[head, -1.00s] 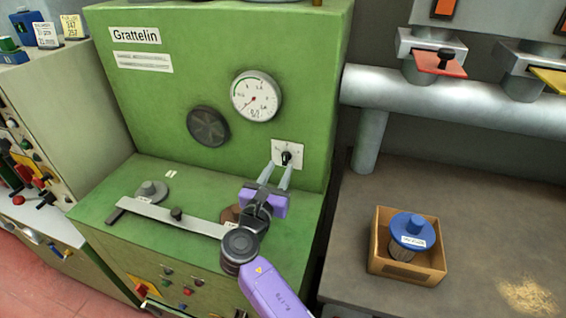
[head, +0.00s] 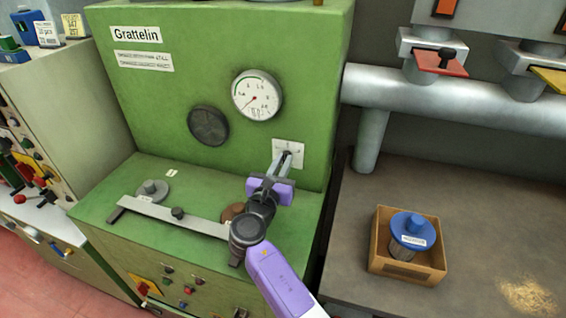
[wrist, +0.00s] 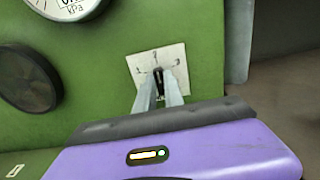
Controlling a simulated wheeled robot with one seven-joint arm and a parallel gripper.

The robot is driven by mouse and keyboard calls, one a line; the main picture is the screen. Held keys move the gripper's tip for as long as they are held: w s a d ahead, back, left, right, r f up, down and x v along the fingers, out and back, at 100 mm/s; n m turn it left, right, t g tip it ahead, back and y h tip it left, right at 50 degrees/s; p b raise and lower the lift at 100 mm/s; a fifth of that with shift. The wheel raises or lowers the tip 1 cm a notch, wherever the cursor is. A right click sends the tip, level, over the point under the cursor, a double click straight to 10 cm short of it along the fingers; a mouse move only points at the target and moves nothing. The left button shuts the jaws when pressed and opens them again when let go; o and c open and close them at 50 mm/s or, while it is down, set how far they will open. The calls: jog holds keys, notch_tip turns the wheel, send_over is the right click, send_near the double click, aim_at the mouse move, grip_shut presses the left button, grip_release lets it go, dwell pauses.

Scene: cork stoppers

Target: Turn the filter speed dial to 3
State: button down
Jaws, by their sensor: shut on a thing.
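The dial is a small black knob (wrist: 159,83) on a white square plate (head: 297,152) low on the right of the green machine's upright face (head: 180,80). The plate also shows in the wrist view (wrist: 140,66), with small marks around the knob that are too blurred to read surely. My gripper (head: 284,158) is at the plate, its two grey fingers closed on the knob from either side. In the head view the fingers hide most of the knob. Which mark the knob points to cannot be told.
A round pressure gauge (head: 257,95) and a dark round cover (head: 208,126) are left of the plate. A grey bar (head: 150,210) lies on the green ledge below. To the right, a cardboard box (head: 378,262) holds a blue-topped filter (head: 412,226) on the brown bench.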

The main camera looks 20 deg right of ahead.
jog(key=shift+m, duration=0.3)
jog(key=shift+s+d+f+m+b, duration=0.1)
jog(key=shift+m+b, duration=1.85)
jog(key=shift+m, duration=0.9)
jog(key=shift+d+f+m+b, duration=0.1)
jog(key=shift+m+b, duration=1.8)
jog(key=shift+m, duration=0.95)
jog(key=c, duration=1.4)
grip_release()
jog(key=shift+c, duration=0.2)
jog(key=shift+s+a, duration=0.1)
jog(key=v, duration=0.7)
jog(key=shift+s+a, duration=0.2)
jog(key=shift+s, duration=0.05)
